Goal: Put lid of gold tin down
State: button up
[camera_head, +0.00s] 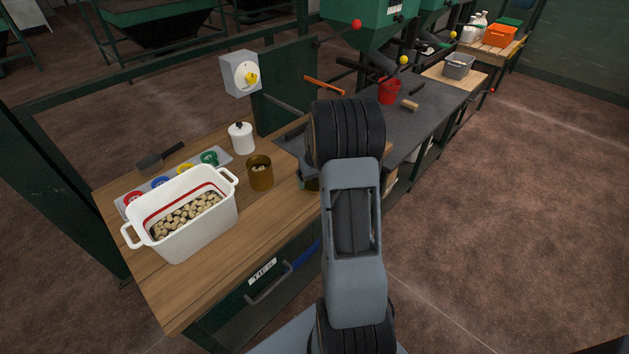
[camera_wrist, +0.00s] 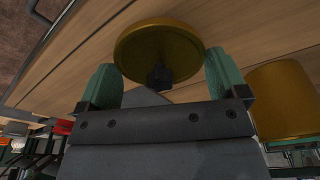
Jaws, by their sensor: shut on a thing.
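The gold tin (camera_head: 260,172) stands open on the wooden bench, with pale pieces inside. It also shows at the right of the wrist view (camera_wrist: 285,100). The tin's gold lid (camera_wrist: 158,45) is a round disc with a black knob (camera_wrist: 158,77) on the side facing my wrist. My gripper (camera_wrist: 164,72) is shut on the lid, with its green fingers at opposite sides of the rim. The lid is over the wooden bench top, beside the tin; whether it touches the wood I cannot tell.
A white tub (camera_head: 190,222) of pale pieces stands left of the tin. A white lidded jar (camera_head: 241,138) stands behind the tin. A grey tray with coloured rings (camera_head: 209,158) and a dark-bladed tool (camera_head: 150,162) lie behind the tub. Bare wood (camera_head: 245,230) lies in front.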

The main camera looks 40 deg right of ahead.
jog(key=shift+f, duration=0.5)
jog(key=shift+f, duration=0.15)
jog(key=o, duration=0.6)
jog(key=s+a+r, duration=0.2)
jog(key=a+r, duration=0.1)
jog(key=r, duration=0.4)
jog(key=s+a+r, duration=0.1)
jog(key=a+r, duration=0.2)
jog(key=r, duration=0.5)
jog(key=s+a, duration=0.5)
jog(key=a, duration=0.1)
jog(key=s+a+r+n+t, duration=0.1)
jog(key=s+a, duration=0.4)
jog(key=s+a+n, duration=0.1)
jog(key=s+a, duration=0.3)
jog(key=a, duration=0.2)
jog(key=shift+s+a+r+t+y, duration=0.3)
jog(key=shift+s+a+t, duration=0.05)
jog(key=shift+s+t, duration=0.05)
